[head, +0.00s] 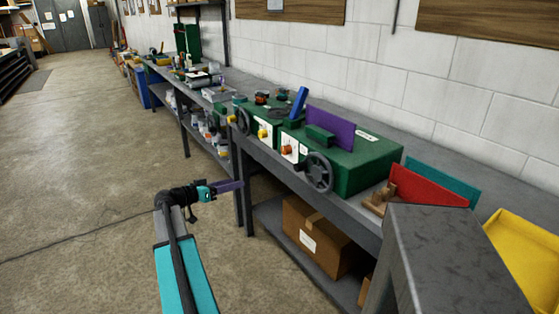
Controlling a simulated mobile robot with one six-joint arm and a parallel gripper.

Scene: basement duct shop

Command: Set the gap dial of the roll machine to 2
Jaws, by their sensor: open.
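Two green bench machines with handwheels stand side by side on the long grey bench; I cannot tell which is the roll machine. The nearer green machine (365,163) has a dark handwheel (319,172) and an orange knob (287,150) on a white plate on its front. The farther green machine (259,117) has a yellow-orange knob (263,133) on a white plate. The numbers on both plates are too small to read. My gripper (233,186) is open, in front of the bench, left of and below the knobs, touching neither. Purple shows at its tip.
A purple panel (330,128) and a blue piece (299,102) stand at the machines. A red panel (430,186) and yellow bin (525,260) are at right. A grey block (440,235) stands near the bench's front. A cardboard box (315,240) sits below. The floor at left is clear.

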